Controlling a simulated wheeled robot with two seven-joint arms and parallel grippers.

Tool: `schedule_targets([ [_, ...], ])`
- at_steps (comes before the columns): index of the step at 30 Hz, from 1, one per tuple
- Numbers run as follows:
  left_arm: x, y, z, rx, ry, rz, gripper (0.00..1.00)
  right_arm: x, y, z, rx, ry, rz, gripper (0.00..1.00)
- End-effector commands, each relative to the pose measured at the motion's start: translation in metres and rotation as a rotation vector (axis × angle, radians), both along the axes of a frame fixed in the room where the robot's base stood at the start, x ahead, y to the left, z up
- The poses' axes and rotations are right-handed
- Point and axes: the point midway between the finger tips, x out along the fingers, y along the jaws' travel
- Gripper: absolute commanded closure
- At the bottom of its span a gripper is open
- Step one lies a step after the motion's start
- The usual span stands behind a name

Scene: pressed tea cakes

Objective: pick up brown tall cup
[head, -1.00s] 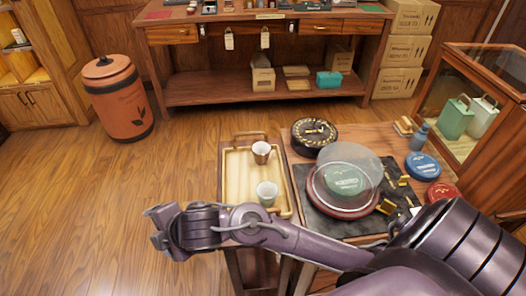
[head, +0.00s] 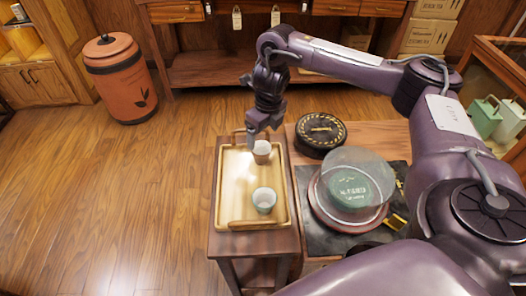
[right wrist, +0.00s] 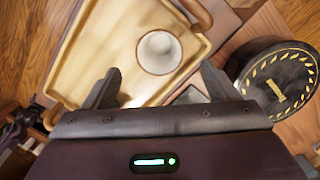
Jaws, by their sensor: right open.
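The brown cup (head: 262,152) stands upright near the far end of the wooden tray (head: 222,190). A pale greenish-white cup (head: 264,200) stands nearer on the tray. My right gripper (head: 258,132) points down just above and behind the brown cup, partly overlapping it. In the right wrist view, the open, empty gripper (right wrist: 160,85) has its fingers apart, with the brown cup (right wrist: 158,52) beyond the fingertips and its pale inside showing. I see no contact. The left gripper is out of view.
A black round tin (head: 320,130) stands right of the tray, close to the right gripper. A clear dome (head: 365,165) covers a green tea cake on a red plate. An orange bin (head: 122,85) stands on the floor at left.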

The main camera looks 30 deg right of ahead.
Motion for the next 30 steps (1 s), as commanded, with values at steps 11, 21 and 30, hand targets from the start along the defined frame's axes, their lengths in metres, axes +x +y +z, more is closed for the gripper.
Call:
schedule_targets([
  [11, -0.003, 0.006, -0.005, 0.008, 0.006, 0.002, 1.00, 0.005, 0.001, -0.046, -0.001, 0.005, 0.001, 0.20],
  [21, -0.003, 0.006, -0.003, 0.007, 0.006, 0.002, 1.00, 0.009, 0.002, -0.073, 0.000, 0.000, 0.000, 0.20],
  [30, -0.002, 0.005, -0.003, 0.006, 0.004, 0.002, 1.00, 0.009, 0.002, -0.073, 0.000, 0.000, 0.000, 0.44],
])
